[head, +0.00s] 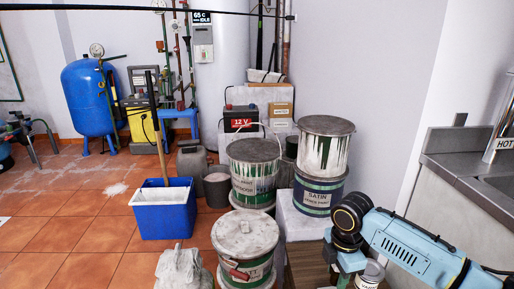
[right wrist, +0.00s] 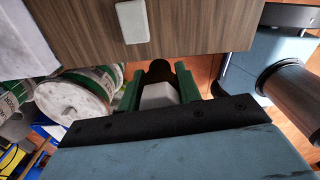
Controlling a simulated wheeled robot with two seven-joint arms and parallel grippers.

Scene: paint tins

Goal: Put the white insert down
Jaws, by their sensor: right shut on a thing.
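My right gripper (right wrist: 157,90) has its green fingers closed on a pale whitish block, which I take as the white insert (right wrist: 157,96). Only part of it shows between the fingers, and a dark rounded shape is just beyond it. In the head view my right arm comes in from the right and bends down at the lower right; its fingers and the held piece are hidden there. A blue bucket (head: 178,222) with a white upper part (head: 163,193) and a wooden handle stands on the tiled floor at left of centre. My left gripper is in neither view.
A wood-grain front (right wrist: 195,25) with a white handle (right wrist: 132,20) is close ahead of my right gripper. Paint tins stand stacked at centre, including a satin tin (head: 317,196) and a front tin (head: 245,240). A sink counter (head: 440,165) is at right. Open floor lies left.

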